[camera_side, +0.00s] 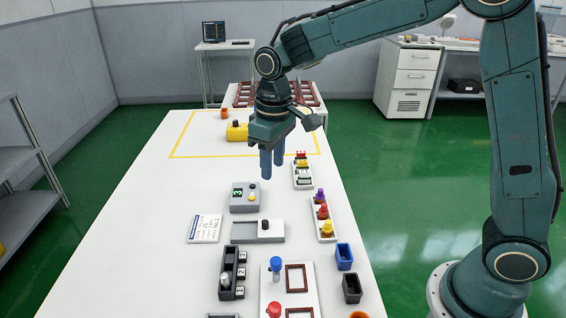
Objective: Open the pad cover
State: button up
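A low grey unit (243,233) lies on the white table, with a lighter grey plate on its right part and a black knob (264,224) standing on it; this looks like the pad and its cover, though I cannot tell what lies under the plate. My gripper (272,172) hangs above the table, pointing down, behind and above this unit and apart from it. Its two blue fingers are apart, with nothing seen between them.
A white text card (205,229) lies left. A tray of colored knobs (328,234) stands right. The table's left side is clear.

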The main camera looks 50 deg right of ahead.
aim_at(265, 221)
jog(key=shift+w+a+f+g, duration=0.15)
jog(key=shift+w+a+f, duration=0.2)
jog(key=shift+w+f, duration=0.25)
jog(key=shift+w+a+f+g, duration=0.15)
jog(key=shift+w+a+f, duration=0.2)
jog(key=shift+f, duration=0.35)
jog(key=shift+f, duration=0.1)
notch_tip(265, 221, down, 14)
jog(key=shift+d+r, duration=0.1)
jog(key=shift+r, duration=0.1)
grip_shut()
